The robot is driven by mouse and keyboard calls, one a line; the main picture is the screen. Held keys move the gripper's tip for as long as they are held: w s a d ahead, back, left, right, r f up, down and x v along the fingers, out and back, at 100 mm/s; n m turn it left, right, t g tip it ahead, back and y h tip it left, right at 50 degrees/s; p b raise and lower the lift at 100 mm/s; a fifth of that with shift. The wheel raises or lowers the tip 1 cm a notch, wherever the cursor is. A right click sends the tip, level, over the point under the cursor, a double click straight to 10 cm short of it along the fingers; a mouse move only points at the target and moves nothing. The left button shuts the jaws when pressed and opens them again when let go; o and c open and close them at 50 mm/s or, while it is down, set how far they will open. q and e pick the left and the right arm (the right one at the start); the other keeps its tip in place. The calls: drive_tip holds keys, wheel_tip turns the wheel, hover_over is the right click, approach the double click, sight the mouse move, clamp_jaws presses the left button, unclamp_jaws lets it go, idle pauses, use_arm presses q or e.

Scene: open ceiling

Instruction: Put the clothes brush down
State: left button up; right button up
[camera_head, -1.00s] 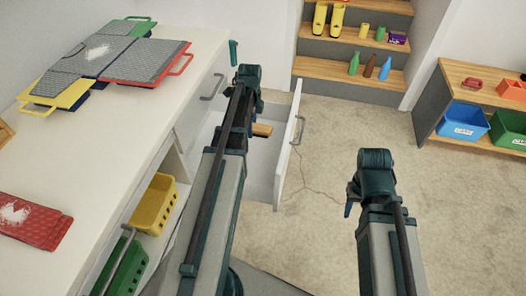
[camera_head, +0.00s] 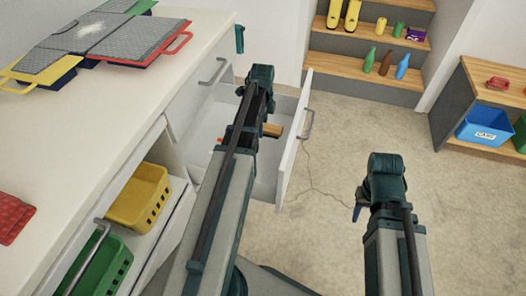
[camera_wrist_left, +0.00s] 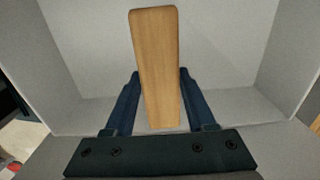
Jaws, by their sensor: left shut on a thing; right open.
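The clothes brush (camera_wrist_left: 157,60) shows as a flat wooden piece between the fingers of my left gripper (camera_wrist_left: 157,85) in the left wrist view. The gripper is shut on it, inside or just over an open white drawer (camera_wrist_left: 220,60). In the head view a small end of the brush (camera_head: 272,130) sticks out to the right of my left gripper (camera_head: 258,85), and my arm hides the rest. The drawer (camera_head: 292,150) is pulled out below it. I cannot tell whether the brush touches the drawer floor. My right gripper (camera_head: 362,205) is open and empty over the carpet, right of the drawer.
The white counter (camera_head: 150,75) on the left carries grey panels (camera_head: 95,35) with coloured rims and a red item (camera_head: 14,217). Yellow (camera_head: 140,197) and green baskets (camera_head: 103,265) sit on shelves below. Wooden steps (camera_head: 350,65) stand behind. The carpet (camera_head: 320,220) is clear.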

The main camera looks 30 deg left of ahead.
sight(263, 150)
use_arm(q)
drive_tip(key=shift+f, duration=0.1)
wheel_tip(263, 150, down, 10)
drive_tip(key=b, duration=1)
drive_tip(key=shift+f, duration=0.1)
drive_tip(key=o, duration=1.2)
drive_tip(key=shift+r, duration=0.25)
wheel_tip(263, 150, up, 12)
drive_tip(key=p, duration=1.2)
